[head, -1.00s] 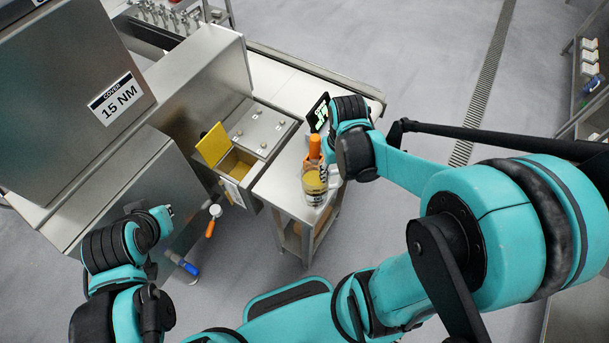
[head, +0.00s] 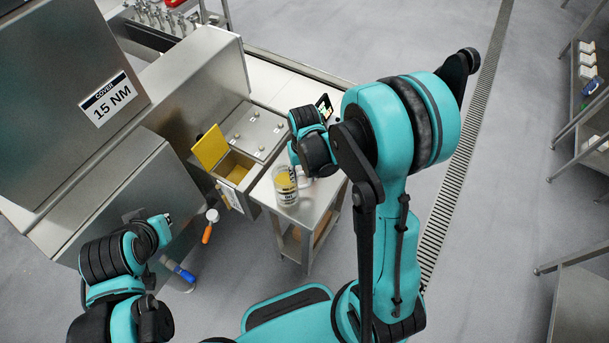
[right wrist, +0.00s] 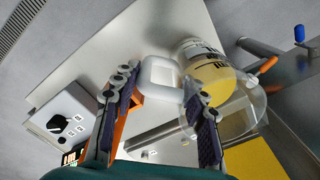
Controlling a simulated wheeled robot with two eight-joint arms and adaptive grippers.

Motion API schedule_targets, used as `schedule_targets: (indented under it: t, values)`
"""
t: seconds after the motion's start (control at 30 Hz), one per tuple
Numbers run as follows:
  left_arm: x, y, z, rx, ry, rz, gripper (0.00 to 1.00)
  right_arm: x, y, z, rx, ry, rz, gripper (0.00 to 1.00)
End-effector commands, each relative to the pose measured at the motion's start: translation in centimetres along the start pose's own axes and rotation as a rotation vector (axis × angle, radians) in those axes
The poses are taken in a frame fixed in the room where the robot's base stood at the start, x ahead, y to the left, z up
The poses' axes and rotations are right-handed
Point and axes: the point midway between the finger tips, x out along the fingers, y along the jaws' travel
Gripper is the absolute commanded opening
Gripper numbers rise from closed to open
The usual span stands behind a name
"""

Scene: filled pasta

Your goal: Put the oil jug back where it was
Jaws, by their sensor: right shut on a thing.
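The oil jug (head: 286,187) is a clear container with yellow oil and a printed label, over the left front part of the small metal table. In the right wrist view the jug (right wrist: 215,75) shows to the right of the fingers, with its white loop handle (right wrist: 160,76) between them. My right gripper (right wrist: 158,88) is shut on the handle; in the head view the gripper (head: 299,165) is largely hidden behind its wrist. Whether the jug touches the tabletop I cannot tell. My left gripper (head: 165,220) is at the lower left, away from the jug; its jaw opening is unclear.
The metal table (head: 313,205) adjoins a machine with an open yellow lid (head: 210,147) and a yellow-lined bin. A small display (head: 323,106) stands at the table's back. An orange-handled tool (head: 208,228) and a blue-handled item (head: 181,270) are at the machine's front.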

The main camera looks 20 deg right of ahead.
Motion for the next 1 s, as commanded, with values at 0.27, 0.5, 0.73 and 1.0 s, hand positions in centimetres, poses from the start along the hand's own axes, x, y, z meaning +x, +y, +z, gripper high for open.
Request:
schedule_targets:
  t: [0.27, 0.5, 0.73, 1.0]
  values:
    - [0.2, 0.0, 0.1, 0.0, 0.0, 0.0, 0.0, 0.2, 0.0, 0.0, 0.0, 0.0, 0.0, 0.0]
    - [0.2, 0.0, 0.1, 0.0, 0.0, 0.0, 0.0, 0.2, 0.0, 0.0, 0.0, 0.0, 0.0, 0.64]
    - [0.1, 0.0, 0.1, 0.0, 0.0, 0.0, 0.0, 0.1, 0.0, 0.0, 0.0, 0.0, 0.0, 0.64]
    - [-0.9, 0.0, -0.7, 0.0, 0.0, 0.0, 0.0, -4.0, 0.0, 0.1, 0.0, 0.0, 0.0, 0.64]
